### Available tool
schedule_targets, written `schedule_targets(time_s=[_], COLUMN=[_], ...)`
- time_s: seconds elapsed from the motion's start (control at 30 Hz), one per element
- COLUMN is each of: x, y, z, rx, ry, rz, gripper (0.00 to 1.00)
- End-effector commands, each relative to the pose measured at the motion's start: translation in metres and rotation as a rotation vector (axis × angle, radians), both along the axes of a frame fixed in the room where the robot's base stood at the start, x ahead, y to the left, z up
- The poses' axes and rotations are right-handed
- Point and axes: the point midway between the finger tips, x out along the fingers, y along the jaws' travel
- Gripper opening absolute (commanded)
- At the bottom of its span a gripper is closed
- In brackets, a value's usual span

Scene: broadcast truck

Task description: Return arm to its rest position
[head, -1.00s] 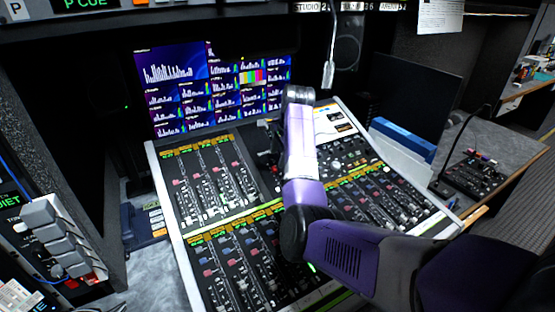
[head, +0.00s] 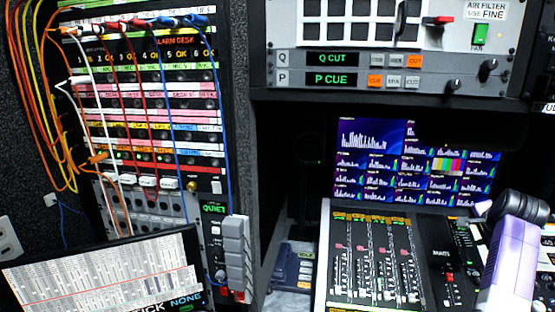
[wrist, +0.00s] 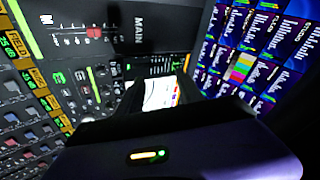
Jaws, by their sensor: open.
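My arm shows in the head view at the right edge, its purple and white link (head: 512,262) rising to a dark joint over the mixing console (head: 325,250). My gripper (wrist: 160,92) shows in the wrist view as a dark body with two dark fingers, apart and with nothing held between them. It is above the console's main section, with a bright small screen visible between the fingers. The fingers cannot be made out in the head view.
A screen of level meters (head: 365,160) stands behind the console. A patch panel (head: 150,110) with coloured cables is at the left, above a tilted display (head: 100,275). A rack unit (head: 400,75) overhangs the console. Faders and knobs lie close under my arm.

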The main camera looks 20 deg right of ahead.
Motion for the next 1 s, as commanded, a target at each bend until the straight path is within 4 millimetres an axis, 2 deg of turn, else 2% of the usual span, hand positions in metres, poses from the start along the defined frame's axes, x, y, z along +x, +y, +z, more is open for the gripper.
schedule_targets(time_s=[0.17,0.27,0.37,0.47,0.67,0.87,1.0], x=[-0.002,-0.005,-0.009,-0.014,-0.032,-0.063,-0.091], y=[0.003,0.016,0.040,0.071,0.148,0.232,0.291], z=[0.001,-0.004,-0.012,-0.021,-0.037,-0.050,-0.056], rx=[-0.272,-0.414,-0.561,-0.700,-0.934,-1.114,-1.210], ry=[0.002,0.014,0.032,0.047,0.061,0.048,0.024], rz=[0.083,0.136,0.200,0.271,0.411,0.545,0.635], gripper=[0.44,0.44,0.44,0.44,0.44,0.44,0.44])
